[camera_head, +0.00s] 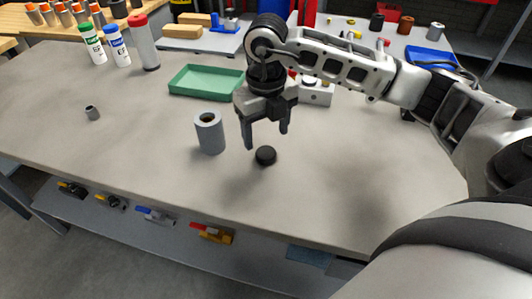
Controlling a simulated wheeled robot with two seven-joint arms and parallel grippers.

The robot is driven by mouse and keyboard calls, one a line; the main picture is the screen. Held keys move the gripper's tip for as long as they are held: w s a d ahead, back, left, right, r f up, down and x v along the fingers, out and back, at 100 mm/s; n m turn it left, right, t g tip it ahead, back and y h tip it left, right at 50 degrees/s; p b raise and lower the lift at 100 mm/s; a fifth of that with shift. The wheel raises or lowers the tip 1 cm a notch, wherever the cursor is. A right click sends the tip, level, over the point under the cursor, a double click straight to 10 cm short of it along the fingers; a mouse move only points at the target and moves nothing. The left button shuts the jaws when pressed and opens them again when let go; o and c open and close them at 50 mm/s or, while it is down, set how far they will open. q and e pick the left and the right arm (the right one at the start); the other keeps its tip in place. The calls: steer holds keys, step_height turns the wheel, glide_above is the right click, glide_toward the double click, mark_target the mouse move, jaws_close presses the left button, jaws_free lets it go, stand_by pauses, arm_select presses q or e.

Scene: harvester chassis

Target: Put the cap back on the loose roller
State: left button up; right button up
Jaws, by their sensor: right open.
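The loose roller (210,133) is a grey cylinder standing upright on the grey table, with a dark round hole in its top. A black round cap (265,155) lies on the table to the right of the roller and a little nearer to me. My right gripper (266,140) points down just above the cap. Its fingers are apart and nothing shows between them. In this view the cap lies below the fingertips; I cannot tell the exact gap. My left gripper is not in view.
A green tray (206,82) lies behind the roller. A small grey cylinder (92,112) is at the left. Bottles (117,46) and a red-capped tube (146,43) stand at the back left. A white box (316,91) is behind my right gripper. The table's front is clear.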

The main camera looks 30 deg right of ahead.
mark_target(266, 152)
steer(key=shift+a+f+p, duration=0.1)
steer(key=shift+f+p, duration=0.4)
steer(key=shift+f, duration=2.1)
steer(key=c, duration=1.1)
